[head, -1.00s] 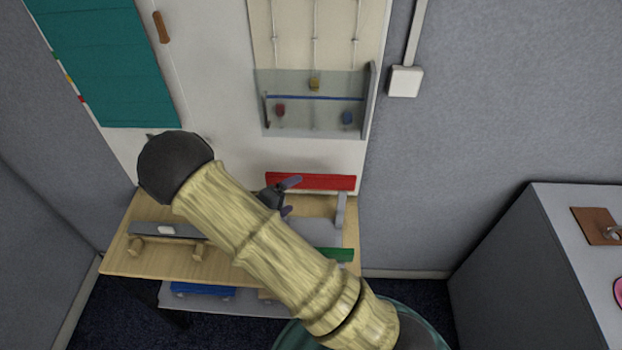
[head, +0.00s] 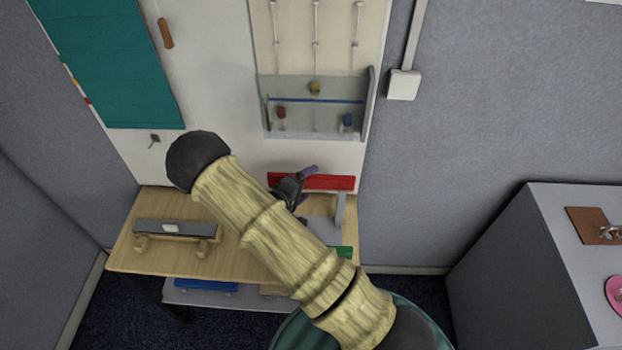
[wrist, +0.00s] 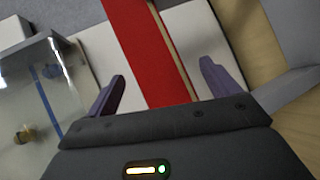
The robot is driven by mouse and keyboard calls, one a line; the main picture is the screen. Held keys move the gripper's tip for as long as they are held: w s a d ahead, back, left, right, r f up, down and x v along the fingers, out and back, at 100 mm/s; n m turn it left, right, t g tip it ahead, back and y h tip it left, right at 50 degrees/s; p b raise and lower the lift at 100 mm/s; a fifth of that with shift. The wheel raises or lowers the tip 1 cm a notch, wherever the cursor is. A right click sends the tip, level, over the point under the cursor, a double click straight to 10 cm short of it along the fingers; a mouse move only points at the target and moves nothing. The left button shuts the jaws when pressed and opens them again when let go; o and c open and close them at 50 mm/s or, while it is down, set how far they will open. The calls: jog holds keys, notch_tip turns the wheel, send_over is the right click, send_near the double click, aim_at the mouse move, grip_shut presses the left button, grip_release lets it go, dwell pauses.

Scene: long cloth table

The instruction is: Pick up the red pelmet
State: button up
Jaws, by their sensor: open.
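The red pelmet (head: 328,182) is a long red bar at the back of the wooden table, close to the white wall board. In the wrist view the red pelmet (wrist: 148,50) runs from the top edge down between my two fingers, with a pale strip along its right side. In the wrist view my gripper (wrist: 160,85) is open, one purple finger on each side of the pelmet with gaps to both. The pelmet's near part is hidden behind the gripper body.
A grey stand (head: 338,215) is below the pelmet's right side. A green bar (head: 342,252) lies at the table's front right. A grey bar on wooden feet (head: 178,230) sits at the left. A clear panel (head: 268,120) hangs on the board above.

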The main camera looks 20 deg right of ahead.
jog(key=shift+s, duration=0.1)
jog(key=shift+c, duration=0.5)
jog(key=c, duration=1)
jog(key=shift+r, duration=0.1)
notch_tip(320, 180, up, 10)
jog(key=shift+f+b, duration=0.1)
jog(key=shift+b, duration=0.95)
jog(key=shift+a, duration=0.1)
jog(key=shift+r+p, duration=1.05)
jog(key=shift+p, duration=0.35)
jog(key=shift+f, duration=0.1)
